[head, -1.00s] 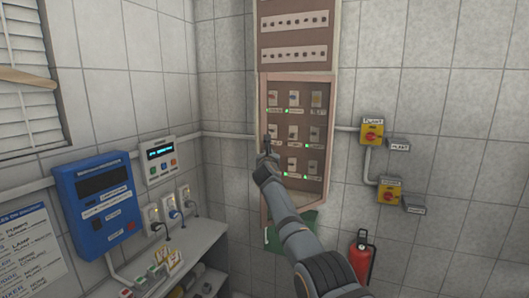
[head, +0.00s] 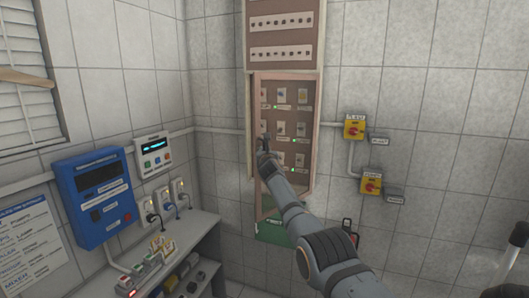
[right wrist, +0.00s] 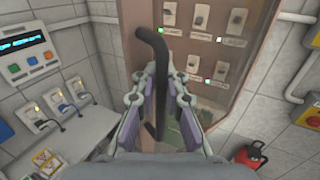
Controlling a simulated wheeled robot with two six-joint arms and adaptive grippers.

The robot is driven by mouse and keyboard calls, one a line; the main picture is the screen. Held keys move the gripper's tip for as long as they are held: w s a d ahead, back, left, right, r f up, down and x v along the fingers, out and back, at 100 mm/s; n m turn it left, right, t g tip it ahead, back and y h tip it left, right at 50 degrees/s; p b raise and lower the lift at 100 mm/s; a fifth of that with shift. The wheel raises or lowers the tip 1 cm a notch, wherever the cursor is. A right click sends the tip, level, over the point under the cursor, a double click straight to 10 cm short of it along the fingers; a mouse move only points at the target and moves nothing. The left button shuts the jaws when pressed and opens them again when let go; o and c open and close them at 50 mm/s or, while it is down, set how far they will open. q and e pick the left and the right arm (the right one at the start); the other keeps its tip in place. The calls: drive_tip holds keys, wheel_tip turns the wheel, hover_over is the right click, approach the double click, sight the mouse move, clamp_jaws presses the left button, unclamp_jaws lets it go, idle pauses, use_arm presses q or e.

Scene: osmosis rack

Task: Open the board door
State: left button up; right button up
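The board door (head: 316,130) is a clear panel with a pinkish-brown frame, over the lower part of the tall wall board (head: 280,36). Its bottom edge slants down to the left, so it looks slightly ajar, the left side nearer me. Labelled switches and green lamps show through it. My right gripper (head: 264,150) is at the door's left edge. In the right wrist view, the dark bent door handle (right wrist: 152,42) stands between the fingers (right wrist: 159,90), which close in on it from both sides. The exact contact is partly hidden. My left gripper is not in view.
A blue wall box (head: 95,195) and a small white display unit (head: 153,152) are on the left, above a grey bench (head: 200,240). Yellow switches (head: 354,127) are on the wall right of the board.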

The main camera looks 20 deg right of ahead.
drive_tip(key=o, duration=0.4)
drive_tip(key=shift+s+a+r, duration=0.1)
drive_tip(key=shift+a, duration=0.15)
drive_tip(key=shift+d, duration=0.15)
drive_tip(key=shift+s, duration=0.1)
drive_tip(key=shift+s, duration=0.25)
drive_tip(key=v, duration=1.1)
drive_tip(key=shift+a, duration=0.25)
drive_tip(key=shift+s, duration=0.1)
drive_tip(key=shift+c, duration=0.3)
